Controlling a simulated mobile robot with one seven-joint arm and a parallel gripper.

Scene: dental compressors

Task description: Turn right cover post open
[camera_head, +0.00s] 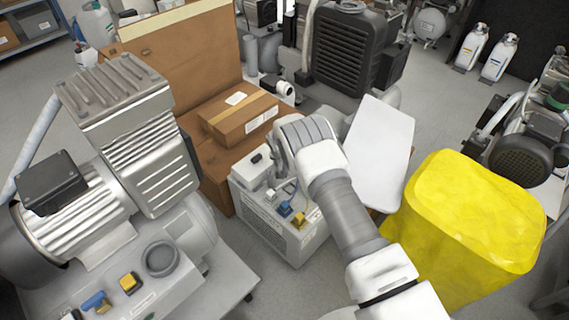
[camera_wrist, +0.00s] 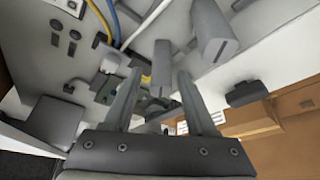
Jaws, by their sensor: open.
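A light grey compressor unit (camera_head: 275,222) stands on the floor in the middle of the head view, with small blue and yellow parts on its top. A white panel (camera_head: 380,150) tilts up beside it. My arm reaches over the unit and hides part of its top and my gripper's fingers. In the wrist view my gripper (camera_wrist: 158,75) is open, fingers apart. A grey post (camera_wrist: 161,62) shows between and beyond the fingertips. A larger grey post (camera_wrist: 213,35) is just right of the right finger. I cannot tell which is the right cover post, or whether a finger touches either.
A cardboard box (camera_head: 235,120) lies behind the unit. A large motor compressor (camera_head: 130,150) stands close on the left. A yellow bag-like bin (camera_head: 470,215) is at the right. In the wrist view, blue and yellow cables (camera_wrist: 103,18) run near the fingers.

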